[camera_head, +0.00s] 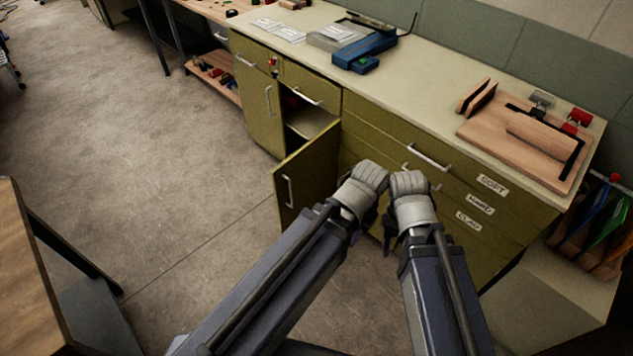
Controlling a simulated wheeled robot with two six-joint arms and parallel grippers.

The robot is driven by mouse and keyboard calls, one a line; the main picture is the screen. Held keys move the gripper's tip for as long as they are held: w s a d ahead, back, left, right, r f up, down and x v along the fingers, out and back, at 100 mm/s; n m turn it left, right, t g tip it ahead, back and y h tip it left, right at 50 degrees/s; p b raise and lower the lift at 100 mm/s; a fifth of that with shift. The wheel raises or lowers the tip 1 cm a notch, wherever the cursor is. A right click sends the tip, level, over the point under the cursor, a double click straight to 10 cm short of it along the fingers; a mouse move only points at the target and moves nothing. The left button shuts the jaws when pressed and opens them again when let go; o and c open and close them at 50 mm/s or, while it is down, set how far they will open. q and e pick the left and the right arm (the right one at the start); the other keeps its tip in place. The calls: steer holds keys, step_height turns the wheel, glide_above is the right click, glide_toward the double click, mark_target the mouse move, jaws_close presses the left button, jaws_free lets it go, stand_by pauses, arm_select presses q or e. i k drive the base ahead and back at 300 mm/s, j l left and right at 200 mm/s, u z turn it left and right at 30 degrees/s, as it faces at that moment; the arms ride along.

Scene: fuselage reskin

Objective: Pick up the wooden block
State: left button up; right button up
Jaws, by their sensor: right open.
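A rounded, light wooden block (541,136) lies on a wooden board (490,137) on the right part of the counter. A smaller wooden piece (478,96) with a dark side stands tilted at the board's left end. I cannot tell which is the task's block. My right gripper (387,243) points down in front of the cabinet drawers, open, well left of and below the board. My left gripper (356,236) is close beside it, mostly hidden behind its own wrist, so its jaws are unclear. Neither gripper is near either wooden piece.
The olive cabinet has an open door (306,180) just left of my grippers. Labelled drawers (478,205) face me. A blue tool (365,48) stands farther back on the counter (425,87). A wooden table edge (35,280) is at lower left. The left floor is mostly clear.

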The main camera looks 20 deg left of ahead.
mark_target(559, 145)
steer(key=i+j, duration=0.8)
steer(key=i, duration=0.25)
steer(key=z, duration=2.55)
